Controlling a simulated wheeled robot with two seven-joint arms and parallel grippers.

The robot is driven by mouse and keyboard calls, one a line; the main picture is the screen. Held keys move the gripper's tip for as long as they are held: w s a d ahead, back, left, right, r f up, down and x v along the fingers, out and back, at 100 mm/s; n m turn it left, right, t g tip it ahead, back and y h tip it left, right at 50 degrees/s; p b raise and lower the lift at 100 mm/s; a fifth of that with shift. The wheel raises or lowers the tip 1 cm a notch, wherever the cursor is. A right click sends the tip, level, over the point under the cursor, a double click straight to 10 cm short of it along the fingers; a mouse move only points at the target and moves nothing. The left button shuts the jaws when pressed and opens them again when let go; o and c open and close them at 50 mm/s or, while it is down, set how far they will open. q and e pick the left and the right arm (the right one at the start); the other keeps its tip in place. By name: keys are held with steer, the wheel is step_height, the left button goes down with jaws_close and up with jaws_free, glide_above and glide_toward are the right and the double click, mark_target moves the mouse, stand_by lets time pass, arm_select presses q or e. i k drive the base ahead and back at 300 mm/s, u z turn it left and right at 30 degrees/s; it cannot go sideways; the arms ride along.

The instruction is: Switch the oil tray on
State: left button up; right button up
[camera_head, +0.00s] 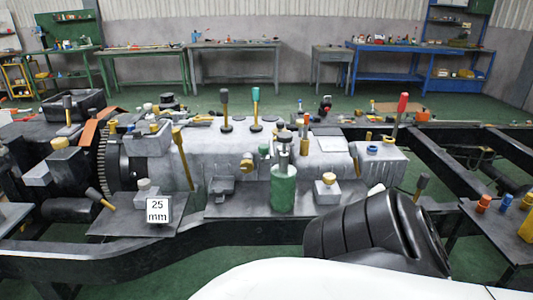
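No part in view is marked as the oil tray, so I cannot tell which one it is. A black open box-like tray (74,107) sits at the back left of the chassis, with a dark-handled lever in front of it. A small dark grey tray-like part (222,188) lies on a plate in front of the grey gearbox housing (220,150). Several levers stand up from the chassis, including a red-handled one (402,103) at the right, apparently tilted. I cannot tell any switch state. Neither of my grippers shows.
A green cylinder (284,190) stands on the front plate. Dark frame rails (200,252) cross the view. Workbenches line the back wall.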

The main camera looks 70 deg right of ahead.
mark_target(219, 185)
steer(key=z, duration=3.4)
steer(key=i, duration=1)
steer(key=u, duration=1.6)
